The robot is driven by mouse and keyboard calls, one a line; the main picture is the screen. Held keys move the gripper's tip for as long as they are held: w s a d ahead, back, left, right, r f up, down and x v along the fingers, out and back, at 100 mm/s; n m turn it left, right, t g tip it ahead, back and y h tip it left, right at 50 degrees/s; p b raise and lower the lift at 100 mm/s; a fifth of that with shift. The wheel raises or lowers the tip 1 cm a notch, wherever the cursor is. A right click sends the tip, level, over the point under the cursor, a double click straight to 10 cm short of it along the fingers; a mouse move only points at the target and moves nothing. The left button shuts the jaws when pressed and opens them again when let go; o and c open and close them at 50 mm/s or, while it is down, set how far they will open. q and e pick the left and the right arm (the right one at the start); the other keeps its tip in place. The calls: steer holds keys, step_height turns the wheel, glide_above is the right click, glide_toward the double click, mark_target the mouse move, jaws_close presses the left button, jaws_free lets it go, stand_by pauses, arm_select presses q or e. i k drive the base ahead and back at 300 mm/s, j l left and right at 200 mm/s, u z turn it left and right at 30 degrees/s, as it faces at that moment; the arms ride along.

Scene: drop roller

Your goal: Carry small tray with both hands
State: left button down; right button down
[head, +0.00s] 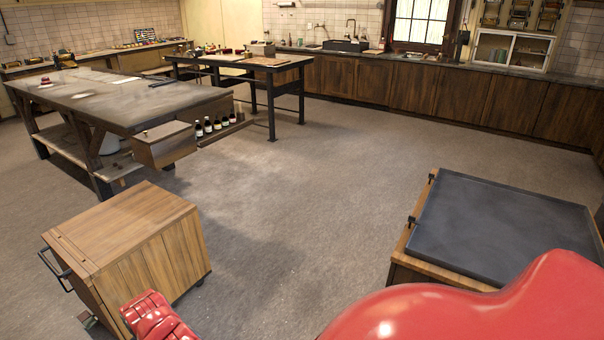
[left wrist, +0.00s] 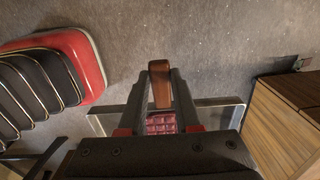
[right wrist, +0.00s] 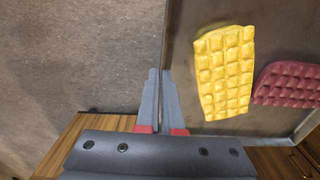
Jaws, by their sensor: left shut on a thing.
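In the left wrist view my left gripper (left wrist: 160,72) is shut on a brown handle (left wrist: 161,90). Whether the handle belongs to the tray is unclear. A tray's metal rim (left wrist: 222,106) and a dark red gridded block (left wrist: 161,123) show behind the fingers. In the right wrist view a grey metal tray (right wrist: 192,75) holds a yellow gridded block (right wrist: 224,70) and a dark red gridded block (right wrist: 288,84). My right gripper (right wrist: 161,72) has its fingers close together at the tray's left edge; its grip is unclear. Neither gripper shows in the head view.
A wooden cart (head: 125,235) stands at lower left. A wooden cabinet (head: 443,273) with a large empty dark tray top (head: 500,225) stands at right. A long worktable (head: 120,100) and a black-legged table (head: 270,70) are further back. The grey floor (head: 290,200) between them is clear.

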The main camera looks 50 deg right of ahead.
mark_target(496, 225)
steer(key=k+z, duration=0.1)
steer(key=z, duration=0.25)
steer(key=k+j+z, duration=0.1)
steer(key=z, duration=0.3)
steer(key=k+z, duration=0.1)
steer(key=z, duration=1.7)
